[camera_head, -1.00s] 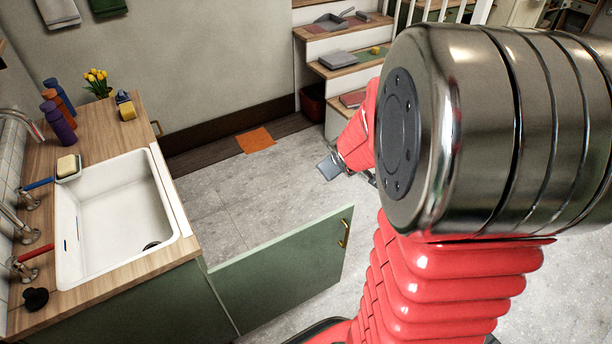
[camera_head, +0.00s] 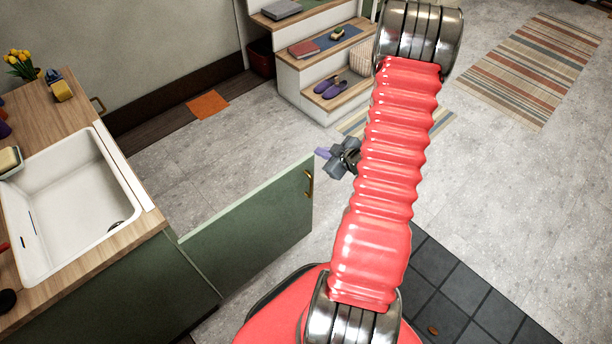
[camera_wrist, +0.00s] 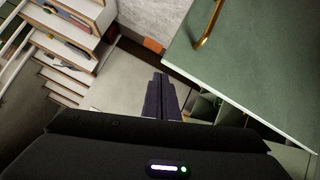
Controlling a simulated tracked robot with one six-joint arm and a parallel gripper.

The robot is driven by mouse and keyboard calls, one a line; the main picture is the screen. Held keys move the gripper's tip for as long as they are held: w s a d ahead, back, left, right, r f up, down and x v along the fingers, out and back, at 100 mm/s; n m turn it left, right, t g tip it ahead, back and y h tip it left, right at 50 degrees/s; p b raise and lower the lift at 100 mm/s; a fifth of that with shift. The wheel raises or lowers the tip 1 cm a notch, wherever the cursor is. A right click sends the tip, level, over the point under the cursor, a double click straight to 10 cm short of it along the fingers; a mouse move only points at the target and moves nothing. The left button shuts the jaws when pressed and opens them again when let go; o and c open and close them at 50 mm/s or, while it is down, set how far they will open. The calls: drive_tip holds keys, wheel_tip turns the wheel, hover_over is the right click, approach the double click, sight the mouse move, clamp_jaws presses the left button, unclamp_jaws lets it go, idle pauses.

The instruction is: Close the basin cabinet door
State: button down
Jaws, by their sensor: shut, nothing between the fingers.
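The basin cabinet door (camera_head: 250,232) is a green panel that stands open, swung out from the cabinet below the white basin (camera_head: 68,205). A brass handle (camera_head: 309,183) is near its free edge. My gripper (camera_head: 322,153) is just beyond the handle edge of the door, shut and empty, and partly hidden behind my red arm. In the wrist view the shut fingers (camera_wrist: 161,92) point past the door (camera_wrist: 255,75), which fills the upper right with its handle (camera_wrist: 209,24). I see no clear contact between fingers and door.
Wooden-topped steps (camera_head: 325,85) with books and purple slippers stand at the back. A striped rug (camera_head: 525,70) lies at the right and an orange mat (camera_head: 208,104) by the wall. The grey floor between door and steps is clear.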

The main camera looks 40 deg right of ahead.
sight(298, 170)
drive_tip(key=s+a+f+m+t, duration=0.1)
drive_tip(key=s+a+f+t, duration=0.2)
drive_tip(key=s, duration=0.3)
drive_tip(key=s+a+f+m+t+y, duration=0.1)
drive_tip(key=s+a+f+m+t, duration=0.1)
drive_tip(key=s, duration=0.5)
wheel_tip(298, 170, down, 4)
drive_tip(key=shift+a+r+m+t, duration=0.3)
drive_tip(key=shift+a+t, duration=0.4)
drive_tip(key=shift+t, duration=0.3)
drive_tip(key=shift+w, duration=0.15)
drive_tip(key=shift+w, duration=6.9)
